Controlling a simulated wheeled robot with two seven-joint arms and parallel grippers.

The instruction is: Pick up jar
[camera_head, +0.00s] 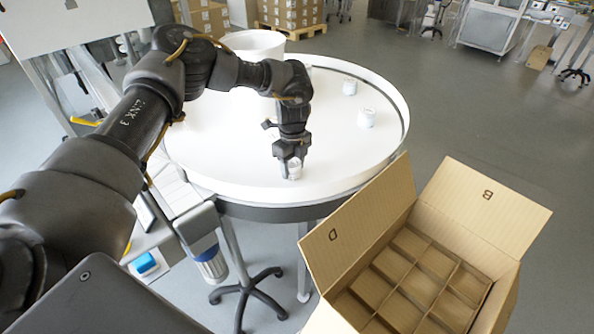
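A small white jar (294,171) stands on the round white table (228,160) near its front rim. My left gripper (291,160) points down right over this jar, with its fingers at the jar's upper part. Whether the fingers are closed on it is too small to tell. My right gripper does not show.
An open cardboard box (372,215) with dividers stands at the front right, its flaps spread. The table has a raised rim. A white cylinder (254,43) stands at its back. Stacked cartons (290,14) are beyond.

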